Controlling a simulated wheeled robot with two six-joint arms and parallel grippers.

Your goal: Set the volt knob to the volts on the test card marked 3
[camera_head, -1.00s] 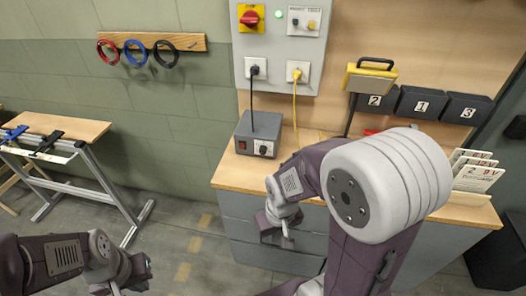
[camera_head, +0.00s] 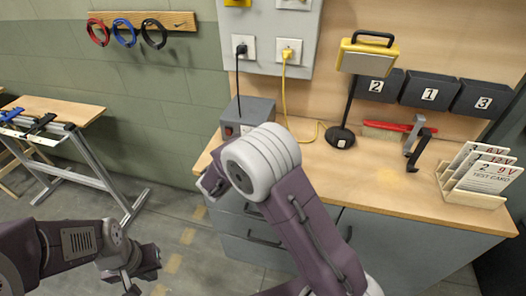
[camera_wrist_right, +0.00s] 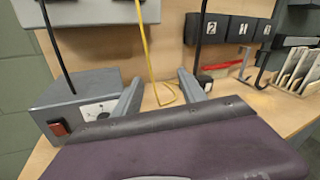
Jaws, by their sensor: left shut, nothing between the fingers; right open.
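The grey power box (camera_head: 254,107) stands on the bench; its red switch (camera_head: 228,132) shows. My right arm hides its volt knob in the head view. In the right wrist view the box (camera_wrist_right: 75,92) has a white panel with a dark knob (camera_wrist_right: 103,116), beside my left-hand finger. My right gripper (camera_wrist_right: 160,88) is open and empty, close in front of the box. Test cards stand in a wooden holder (camera_head: 472,199). The front card (camera_head: 488,174) reads 2 and 9 V; cards behind read 12 V and 6 V, their numbers unclear. My left gripper (camera_head: 132,289) is shut and empty, low left.
A yellow lamp (camera_head: 368,57) on a dark stand, a red brush (camera_head: 385,128) and grey and black brackets (camera_head: 417,140) are on the bench. Numbered black bins (camera_head: 430,91) hang behind. A yellow cable (camera_head: 284,90) loops down right of the box. The bench middle is clear.

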